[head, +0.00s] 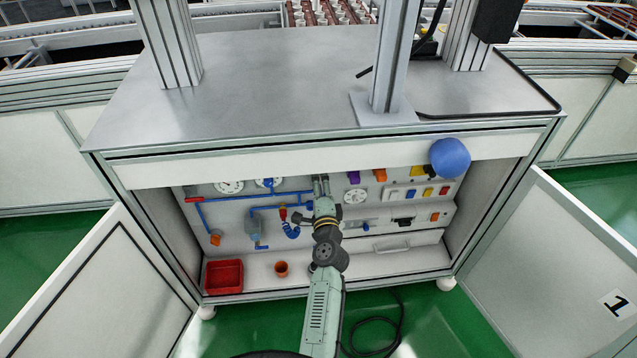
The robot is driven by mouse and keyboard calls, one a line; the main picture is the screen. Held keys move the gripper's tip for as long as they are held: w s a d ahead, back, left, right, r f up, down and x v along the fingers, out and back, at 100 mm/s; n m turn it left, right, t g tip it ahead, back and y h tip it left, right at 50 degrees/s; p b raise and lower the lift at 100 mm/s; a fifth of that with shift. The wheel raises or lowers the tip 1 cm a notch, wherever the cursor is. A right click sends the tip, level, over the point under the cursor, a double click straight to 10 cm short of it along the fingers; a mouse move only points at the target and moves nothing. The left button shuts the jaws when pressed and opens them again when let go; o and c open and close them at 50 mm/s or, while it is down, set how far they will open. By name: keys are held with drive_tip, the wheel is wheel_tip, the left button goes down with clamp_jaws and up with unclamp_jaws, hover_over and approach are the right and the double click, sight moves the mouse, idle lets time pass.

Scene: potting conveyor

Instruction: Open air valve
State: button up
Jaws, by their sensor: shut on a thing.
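The white back panel (240,238) inside the open cabinet carries blue air pipes (268,197) with a red lever-like piece (194,199) at the left end and a red-orange fitting (283,212) near the middle. My gripper (321,182) is up against the panel, just right of where the upper blue pipe ends. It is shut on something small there. The fingers and wrist hide that thing, so I cannot tell whether it is the air valve's handle or how it is turned. A blue coiled hose (291,231) hangs left of my wrist.
Gauges (229,186), coloured switches (428,191) and a drawer-like handle (392,247) surround the arm.

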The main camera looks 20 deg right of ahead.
drive_tip(key=shift+r, duration=0.15)
drive_tip(key=o, duration=1.2)
drive_tip(key=shift+c, duration=0.2)
drive_tip(key=v, duration=0.7)
drive_tip(key=shift+s, duration=0.25)
drive_tip(key=shift+a, duration=0.1)
